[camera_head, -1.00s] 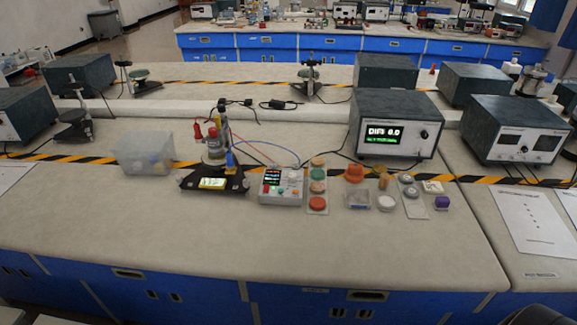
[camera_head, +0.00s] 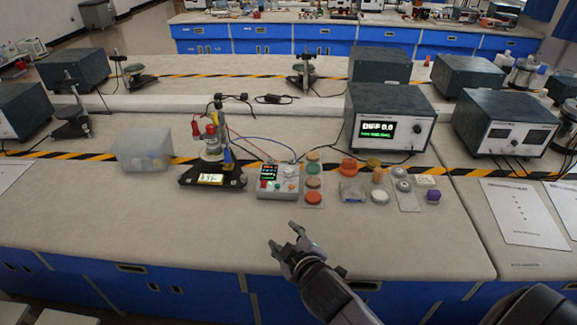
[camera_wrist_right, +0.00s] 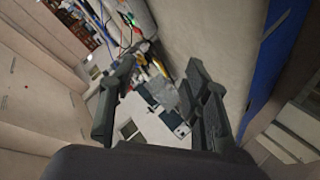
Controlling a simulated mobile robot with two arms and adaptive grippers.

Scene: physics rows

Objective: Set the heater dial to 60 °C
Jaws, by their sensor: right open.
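The heater control box (camera_head: 278,182) is a small grey unit with a dark lit display, a red button and pale knobs on the bench. The dial's setting is too small to read. Left of it, a black stand (camera_head: 212,175) carries a vessel with red and blue leads. My right gripper (camera_head: 284,239) is open and empty, in front of and below the control box near the bench's front edge, apart from it. In the right wrist view its two fingers (camera_wrist_right: 160,105) are spread, with small blurred bench items beyond. My left gripper is not in view.
A clear bin (camera_head: 145,150) stands left of the stand. Colored discs on a strip (camera_head: 313,180) and small weights lie to the right of the box. A large instrument (camera_head: 388,118) reading DIFF 0.0 stands behind.

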